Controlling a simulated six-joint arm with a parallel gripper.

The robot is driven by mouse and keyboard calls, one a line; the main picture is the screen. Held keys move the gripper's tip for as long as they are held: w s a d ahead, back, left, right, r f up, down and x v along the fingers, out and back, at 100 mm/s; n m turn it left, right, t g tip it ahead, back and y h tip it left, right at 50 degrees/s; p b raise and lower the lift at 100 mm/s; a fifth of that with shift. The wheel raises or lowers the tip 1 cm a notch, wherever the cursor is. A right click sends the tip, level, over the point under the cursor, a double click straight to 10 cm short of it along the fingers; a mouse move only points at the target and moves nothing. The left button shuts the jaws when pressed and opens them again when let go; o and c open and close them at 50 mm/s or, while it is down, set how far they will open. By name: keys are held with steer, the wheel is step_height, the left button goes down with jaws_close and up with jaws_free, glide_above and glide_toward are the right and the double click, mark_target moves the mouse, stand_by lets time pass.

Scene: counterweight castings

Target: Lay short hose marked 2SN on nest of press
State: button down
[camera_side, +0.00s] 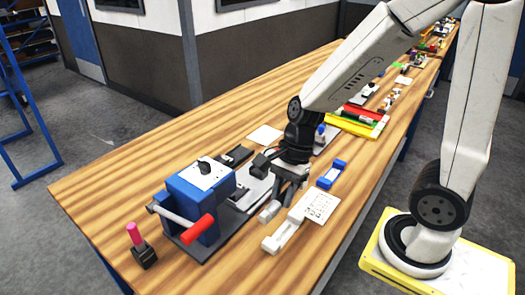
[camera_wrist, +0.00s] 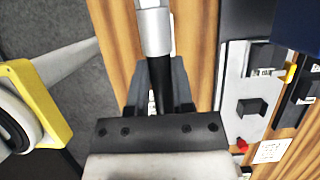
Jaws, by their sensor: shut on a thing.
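My gripper (camera_wrist: 159,88) is shut on a short black hose (camera_wrist: 157,73) with a silver end fitting (camera_wrist: 154,28). No 2SN marking can be read on it. In the side view my gripper (camera_side: 288,183) is above the table, beside the press, and a silver fitting (camera_side: 269,212) shows below it. The press (camera_side: 200,195) is a blue box with a white top, a black knob and a red-gripped lever. A grey plate with dark blocks (camera_side: 252,187) lies behind it, partly hidden by my gripper. The plate (camera_wrist: 233,72) also shows right of the hose in the wrist view; I cannot tell which block is the nest.
A white holder (camera_side: 281,239) and a printed card (camera_side: 321,206) lie at the front right. A blue block (camera_side: 331,174) is behind them. A pink-topped stand (camera_side: 139,241) is at the near left. A yellow tray (camera_side: 356,127) and clutter fill the far table.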

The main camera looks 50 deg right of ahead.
stand_by(0.3)
steer(key=w+d+r, duration=0.2)
steer(key=d+r, duration=0.3)
steer(key=d, duration=0.1)
steer(key=shift+w+r, duration=0.3)
steer(key=shift+r, duration=0.05)
steer(key=shift+w, duration=0.1)
steer(key=w+f, duration=0.3)
steer(key=w, duration=0.1)
steer(key=w+f, duration=0.2)
steer(key=w, duration=0.2)
steer(key=w+f, duration=0.3)
steer(key=w, duration=0.1)
steer(key=shift+w+d+f, duration=0.1)
steer(key=shift+w+f, duration=0.2)
steer(key=shift+f, duration=0.05)
steer(key=shift+w+f, duration=0.3)
steer(key=shift+f, duration=0.05)
